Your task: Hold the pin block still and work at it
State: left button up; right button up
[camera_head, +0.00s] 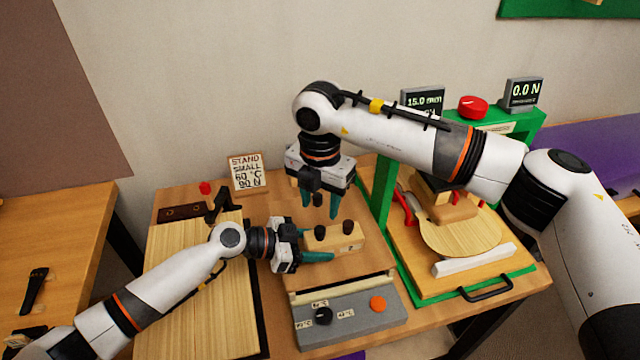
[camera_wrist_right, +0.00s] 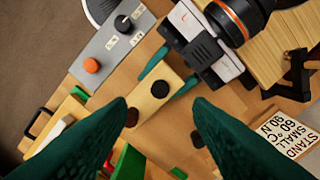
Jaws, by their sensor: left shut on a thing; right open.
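The pin block (camera_head: 347,242) is a small pale wooden block with two dark pins on top, lying on the bench. It also shows in the right wrist view (camera_wrist_right: 150,105). My left gripper (camera_head: 304,240) is shut on the block from the left, with a teal finger along each side. My right gripper (camera_head: 320,208) points down above the bench just behind the block, open. In the right wrist view its fingertips (camera_wrist_right: 160,106) are spread, with the block between them in the picture. A dark round piece (camera_head: 317,199) shows between the right fingers; what it rests on is unclear.
A grey control box (camera_head: 355,325) with a black knob and orange button stands in front of the block. A green press frame (camera_head: 382,200) with a violin plate (camera_head: 455,238) stands to the right. A sign (camera_head: 246,172) stands behind at left.

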aim_at(320, 229)
notch_tip(320, 229, down, 8)
jog(key=shift+r, duration=0.15)
dwell(0.3)
grip_shut()
dwell(0.4)
